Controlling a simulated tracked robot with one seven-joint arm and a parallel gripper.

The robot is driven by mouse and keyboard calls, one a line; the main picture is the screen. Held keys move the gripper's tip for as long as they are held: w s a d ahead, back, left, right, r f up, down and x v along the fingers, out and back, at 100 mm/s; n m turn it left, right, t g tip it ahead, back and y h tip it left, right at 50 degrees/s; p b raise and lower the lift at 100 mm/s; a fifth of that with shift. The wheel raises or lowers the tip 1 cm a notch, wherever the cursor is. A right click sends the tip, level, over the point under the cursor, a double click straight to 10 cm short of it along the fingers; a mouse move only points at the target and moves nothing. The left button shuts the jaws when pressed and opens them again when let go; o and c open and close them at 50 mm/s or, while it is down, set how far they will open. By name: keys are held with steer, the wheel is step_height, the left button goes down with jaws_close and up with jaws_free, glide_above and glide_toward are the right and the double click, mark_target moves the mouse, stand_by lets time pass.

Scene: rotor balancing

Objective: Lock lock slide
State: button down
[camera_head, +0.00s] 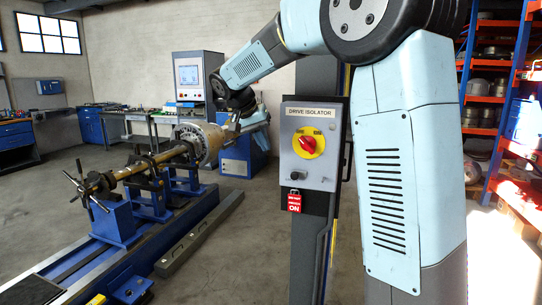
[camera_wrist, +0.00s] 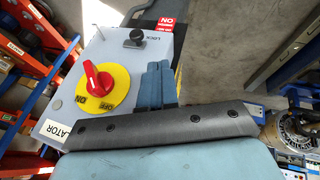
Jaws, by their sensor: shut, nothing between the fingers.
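The drive isolator panel (camera_head: 315,163) is a grey box on a dark post. Its red rotary handle (camera_head: 310,144) on a yellow disc also shows in the wrist view (camera_wrist: 98,78). The lock slide has a black knob (camera_wrist: 135,38) beside the LOCK label, near the panel's lower edge; in the head view it is a small dark spot (camera_head: 295,175). My gripper (camera_wrist: 159,72) has blue fingers shut together and empty. In the wrist view they overlap the panel's edge, below and right of the knob, apart from it in the picture. The head view does not show the fingertips clearly.
A red tag (camera_head: 294,202) hangs below the panel's lower left corner. A rotor (camera_head: 205,143) lies on a blue balancing stand to the left. Orange shelves (camera_head: 493,110) stand at the right. The floor behind the stand is open.

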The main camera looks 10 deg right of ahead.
steer(key=shift+v, duration=1)
steer(key=s+d+n+t+y, duration=0.1)
steer(key=s+d, duration=0.2)
steer(key=s, duration=0.6)
steer(key=s+d+n+y, duration=0.1)
steer(key=s+d+y, duration=0.15)
steer(key=s, duration=0.55)
steer(key=s+d+f+n+t+y, duration=0.1)
steer(key=s+f, duration=0.2)
steer(key=s, duration=0.5)
steer(key=s+d+f+n+t+y, duration=0.1)
steer(key=s+f, duration=0.3)
steer(key=s, duration=0.4)
steer(key=shift+d+f+n, duration=0.2)
steer(key=shift+f+n, duration=0.1)
